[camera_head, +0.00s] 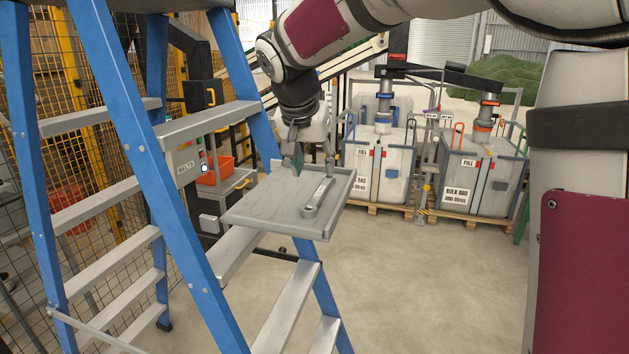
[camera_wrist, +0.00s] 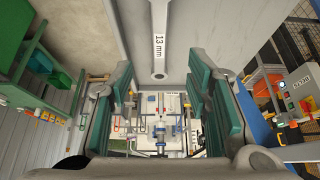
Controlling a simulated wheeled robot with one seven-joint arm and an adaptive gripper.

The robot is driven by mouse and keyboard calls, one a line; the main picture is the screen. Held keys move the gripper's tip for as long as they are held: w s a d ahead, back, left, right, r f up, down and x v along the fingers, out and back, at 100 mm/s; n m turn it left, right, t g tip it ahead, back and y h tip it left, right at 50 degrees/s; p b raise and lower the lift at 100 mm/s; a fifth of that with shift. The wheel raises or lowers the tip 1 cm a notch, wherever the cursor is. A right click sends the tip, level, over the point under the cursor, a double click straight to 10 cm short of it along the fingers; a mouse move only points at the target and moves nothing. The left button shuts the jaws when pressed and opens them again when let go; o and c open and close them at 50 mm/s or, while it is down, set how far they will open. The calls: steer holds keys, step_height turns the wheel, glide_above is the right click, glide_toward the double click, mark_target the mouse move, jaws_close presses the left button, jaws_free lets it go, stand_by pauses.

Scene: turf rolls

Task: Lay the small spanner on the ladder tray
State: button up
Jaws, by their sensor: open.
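The small spanner (camera_head: 318,196) is grey metal and lies on the ladder tray (camera_head: 262,207), near its right side. In the wrist view the spanner (camera_wrist: 159,42) shows its "13 mm" mark and one ring end, with its upper part cut off by the frame. The grey tray (camera_wrist: 205,30) is behind it there. My gripper (camera_head: 312,160) is over the far part of the tray, by the spanner's far end. In the wrist view its green-padded fingers (camera_wrist: 163,92) are wide apart with nothing held between them. I cannot tell the exact gap from fingers to spanner.
The blue stepladder (camera_head: 135,120) stands at the left, with the tray at its right side. White fill containers (camera_head: 378,170) on pallets stand behind. An orange bin (camera_head: 216,172) sits beyond the ladder. The floor (camera_head: 430,280) at the front right is clear.

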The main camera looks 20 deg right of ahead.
steer(key=s+d+r+n+y, duration=0.1)
steer(key=s+d+r+n, duration=0.15)
steer(key=s, duration=1.25)
steer(key=s+a+f+n+y, duration=0.1)
steer(key=s+f+n, duration=0.3)
steer(key=s, duration=1.1)
step_height(320, 180, down, 3)
steer(key=shift+s+f+t+y, duration=0.2)
steer(key=shift+t+y, duration=0.1)
steer(key=shift+y, duration=0.3)
